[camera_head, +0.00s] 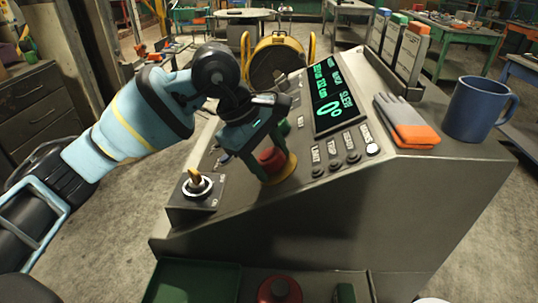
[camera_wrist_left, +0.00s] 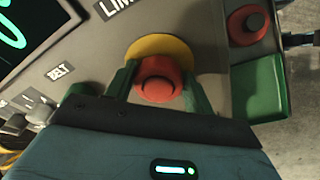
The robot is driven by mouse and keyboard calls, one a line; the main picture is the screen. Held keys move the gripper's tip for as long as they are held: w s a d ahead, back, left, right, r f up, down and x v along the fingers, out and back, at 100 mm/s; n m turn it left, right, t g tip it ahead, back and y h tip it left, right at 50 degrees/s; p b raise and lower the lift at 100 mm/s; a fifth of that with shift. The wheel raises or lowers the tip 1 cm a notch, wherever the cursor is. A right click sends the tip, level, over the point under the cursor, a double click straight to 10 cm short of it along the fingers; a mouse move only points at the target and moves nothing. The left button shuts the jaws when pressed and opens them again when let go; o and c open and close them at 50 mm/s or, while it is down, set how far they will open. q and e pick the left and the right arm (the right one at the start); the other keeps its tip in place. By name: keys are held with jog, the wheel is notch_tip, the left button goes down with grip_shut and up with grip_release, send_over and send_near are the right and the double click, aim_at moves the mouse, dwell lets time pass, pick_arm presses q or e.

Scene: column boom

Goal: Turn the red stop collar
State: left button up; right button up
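The red stop collar (camera_head: 271,161) is a round red knob over a yellow ring on the sloped console face. In the left wrist view, the collar (camera_wrist_left: 157,80) sits between my left gripper's two green fingers. My left gripper (camera_head: 272,157) reaches down over it from the left. In the left wrist view, the fingers of this gripper (camera_wrist_left: 158,88) lie close against both sides of the red knob and look shut on it. Part of the collar is hidden behind a finger in the head view. My right gripper is not in view.
A joystick (camera_head: 197,183) stands left of the collar. Black knobs (camera_head: 334,164) and a lit display (camera_head: 335,95) are to its right. A glove (camera_head: 407,122) and a blue mug (camera_head: 480,108) rest on top.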

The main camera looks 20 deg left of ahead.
pick_arm(q)
jog(key=o, duration=0.3)
jog(key=shift+r, duration=0.15)
jog(key=v, duration=0.7)
jog(key=shift+r, duration=0.3)
jog(key=shift+s+a+f, duration=0.1)
jog(key=shift+a, duration=0.05)
